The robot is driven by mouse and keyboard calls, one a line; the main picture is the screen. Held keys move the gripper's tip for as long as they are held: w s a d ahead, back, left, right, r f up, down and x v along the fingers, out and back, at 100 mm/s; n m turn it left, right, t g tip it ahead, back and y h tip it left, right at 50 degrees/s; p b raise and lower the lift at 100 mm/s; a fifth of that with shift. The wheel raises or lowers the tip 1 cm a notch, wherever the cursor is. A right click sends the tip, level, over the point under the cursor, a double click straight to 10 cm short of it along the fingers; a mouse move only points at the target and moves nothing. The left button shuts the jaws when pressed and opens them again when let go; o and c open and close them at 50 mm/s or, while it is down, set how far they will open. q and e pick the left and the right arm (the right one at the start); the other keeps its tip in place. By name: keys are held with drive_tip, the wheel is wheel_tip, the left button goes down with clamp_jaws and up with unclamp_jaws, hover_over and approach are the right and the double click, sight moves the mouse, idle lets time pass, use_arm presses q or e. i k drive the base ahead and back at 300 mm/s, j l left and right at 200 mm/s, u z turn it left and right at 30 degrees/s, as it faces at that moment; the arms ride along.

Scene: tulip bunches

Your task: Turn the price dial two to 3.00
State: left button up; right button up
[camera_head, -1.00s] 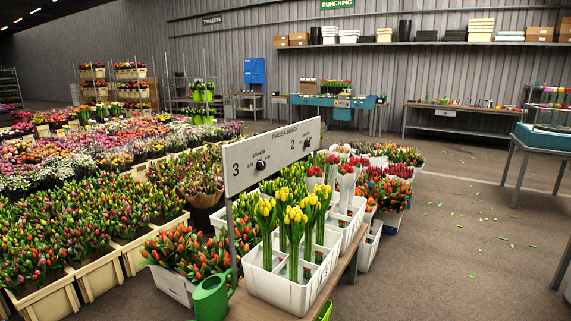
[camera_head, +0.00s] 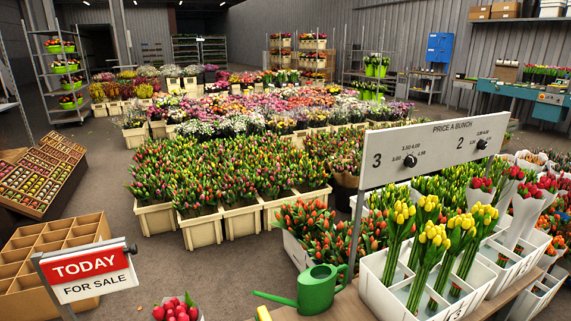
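The white price board (camera_head: 433,148), headed PRICE A BUNCH, stands upright at the right above the tulip crate. It bears a large 3 at the left and a large 2 nearer its right end. A black dial (camera_head: 410,161) sits beside the 3, and another black dial (camera_head: 482,144) sits beside the 2, close to the board's right end. Small price figures ring both dials, but they and the pointers are too small to read surely. Neither of my grippers is in view.
A white divided crate (camera_head: 385,289) of yellow tulips stands below the board, with a green watering can (camera_head: 317,289) to its left. A TODAY FOR SALE sign (camera_head: 87,269) is at lower left. Bare floor (camera_head: 180,265) lies between the sign and the flower crates.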

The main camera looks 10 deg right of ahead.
sight(482, 145)
drive_tip(key=i+l+u, duration=0.1)
drive_tip(key=l+u, duration=0.15)
drive_tip(key=l, duration=0.85)
drive_tip(key=l+u, duration=0.3)
drive_tip(key=l, duration=0.75)
